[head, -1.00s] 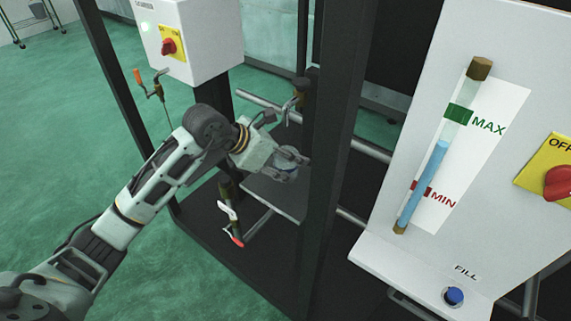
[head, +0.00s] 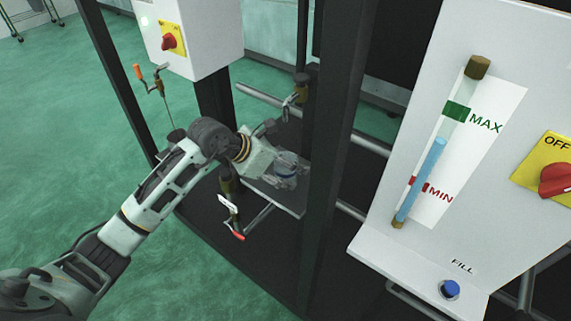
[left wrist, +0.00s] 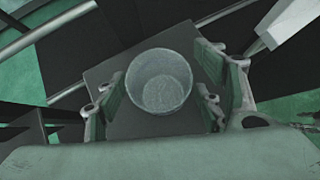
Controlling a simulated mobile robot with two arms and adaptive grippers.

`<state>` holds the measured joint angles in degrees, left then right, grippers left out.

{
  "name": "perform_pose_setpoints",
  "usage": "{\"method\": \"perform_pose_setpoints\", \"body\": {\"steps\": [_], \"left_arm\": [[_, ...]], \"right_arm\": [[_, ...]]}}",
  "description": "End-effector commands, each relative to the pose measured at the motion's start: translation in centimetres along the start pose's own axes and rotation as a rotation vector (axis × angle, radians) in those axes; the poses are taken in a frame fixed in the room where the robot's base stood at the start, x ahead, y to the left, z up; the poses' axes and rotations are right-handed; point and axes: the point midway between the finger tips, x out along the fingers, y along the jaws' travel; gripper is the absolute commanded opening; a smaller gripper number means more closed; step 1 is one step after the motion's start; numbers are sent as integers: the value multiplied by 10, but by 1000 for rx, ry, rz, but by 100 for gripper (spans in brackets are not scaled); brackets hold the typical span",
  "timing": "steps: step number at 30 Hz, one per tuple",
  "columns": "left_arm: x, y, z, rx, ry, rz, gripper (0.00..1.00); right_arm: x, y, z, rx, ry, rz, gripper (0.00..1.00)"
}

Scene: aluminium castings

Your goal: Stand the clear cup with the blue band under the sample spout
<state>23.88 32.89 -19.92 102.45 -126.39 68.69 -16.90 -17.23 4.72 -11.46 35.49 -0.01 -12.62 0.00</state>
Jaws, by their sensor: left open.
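The clear cup (head: 287,163) with the blue band stands on a small dark shelf plate (head: 275,199) in the frame. The sample spout (head: 290,104) is on the brown-topped fitting above it; I cannot tell if it is exactly over the cup. My left gripper (head: 279,167) reaches in from the left with its fingers on either side of the cup. In the left wrist view the round cup mouth (left wrist: 160,80) lies between the open fingers (left wrist: 163,88), with small gaps beside it. The cup looks upright and empty. My right gripper is not in view.
A dark upright post (head: 333,150) stands close to the right of the cup. A valve with a red-tipped handle (head: 231,217) hangs left of the plate. A white control box (head: 190,40) is behind. A panel with a sight glass (head: 430,170) is on the right.

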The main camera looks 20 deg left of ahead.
Motion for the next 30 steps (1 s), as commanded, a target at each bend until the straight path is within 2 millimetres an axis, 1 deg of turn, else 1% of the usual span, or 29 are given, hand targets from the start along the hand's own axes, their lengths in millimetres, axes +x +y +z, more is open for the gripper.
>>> {"method": "perform_pose_setpoints", "body": {"steps": [4, 7, 8, 11, 18, 21, 25, 27, 30], "left_arm": [[0, 0, 0, 0, 0, 0, 63], [-4, 0, 4, 0, 0, 0, 63], [-6, 1, 1, 1, 0, 2, 63], [-20, 2, 0, 2, -1, 3, 63], [-72, 2, -1, 4, 1, 5, 63], [-92, 1, 0, 3, 1, 4, 63], [-110, 1, 0, 0, 1, 2, 63], [-116, 1, 1, 0, 0, 2, 63], [-121, 0, 2, 0, 0, 0, 63]], "right_arm": [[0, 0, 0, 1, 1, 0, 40], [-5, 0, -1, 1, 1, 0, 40], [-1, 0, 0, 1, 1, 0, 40], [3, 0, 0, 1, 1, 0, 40], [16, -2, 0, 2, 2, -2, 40], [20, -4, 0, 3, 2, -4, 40], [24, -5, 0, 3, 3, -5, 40], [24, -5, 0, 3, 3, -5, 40], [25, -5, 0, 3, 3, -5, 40]]}}
